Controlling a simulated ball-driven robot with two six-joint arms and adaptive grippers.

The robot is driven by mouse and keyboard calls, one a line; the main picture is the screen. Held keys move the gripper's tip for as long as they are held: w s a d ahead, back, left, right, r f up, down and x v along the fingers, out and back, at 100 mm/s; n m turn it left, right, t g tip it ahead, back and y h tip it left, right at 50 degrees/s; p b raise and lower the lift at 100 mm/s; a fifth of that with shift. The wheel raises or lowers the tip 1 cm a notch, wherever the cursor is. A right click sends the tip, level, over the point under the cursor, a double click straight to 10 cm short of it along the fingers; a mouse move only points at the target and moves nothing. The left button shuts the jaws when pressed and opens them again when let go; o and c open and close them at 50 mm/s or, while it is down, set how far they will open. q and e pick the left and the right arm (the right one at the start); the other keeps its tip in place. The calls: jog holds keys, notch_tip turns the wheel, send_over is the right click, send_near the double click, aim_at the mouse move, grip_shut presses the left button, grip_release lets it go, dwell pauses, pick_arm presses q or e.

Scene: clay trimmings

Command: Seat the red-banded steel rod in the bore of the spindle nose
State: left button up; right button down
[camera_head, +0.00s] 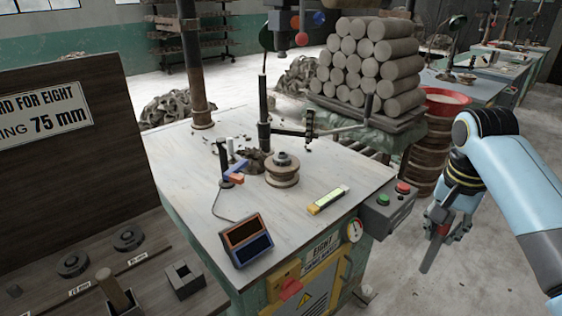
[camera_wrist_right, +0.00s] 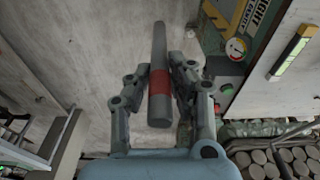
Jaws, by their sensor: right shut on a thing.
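The red-banded steel rod (camera_wrist_right: 160,48) is grey with one wide red band. My right gripper (camera_wrist_right: 159,76) is shut on it, with a finger on each side near the band. In the head view the rod (camera_head: 433,252) slants down from my right gripper (camera_head: 447,222), over open floor to the right of the machine. A round stepped hub (camera_head: 283,172) with a dark centre piece stands on the machine's worktop; it looks like the spindle nose. I cannot make out its bore. The gripper is well apart from it. My left gripper is not in view.
On the pale worktop (camera_head: 185,165) are a yellow level-like bar (camera_head: 328,200), a small display box (camera_head: 246,240), a red-blue gauge stand (camera_head: 232,175) and an upright dark post (camera_head: 263,115). A green-and-red button box (camera_head: 388,205) juts from the near right side. Clay logs (camera_head: 365,65) stand behind.

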notch_tip(320, 180, down, 17)
jog(key=b, duration=1.6)
jog(key=shift+s, duration=0.15)
jog(key=shift+s+f, duration=0.1)
jog(key=shift+f, duration=0.05)
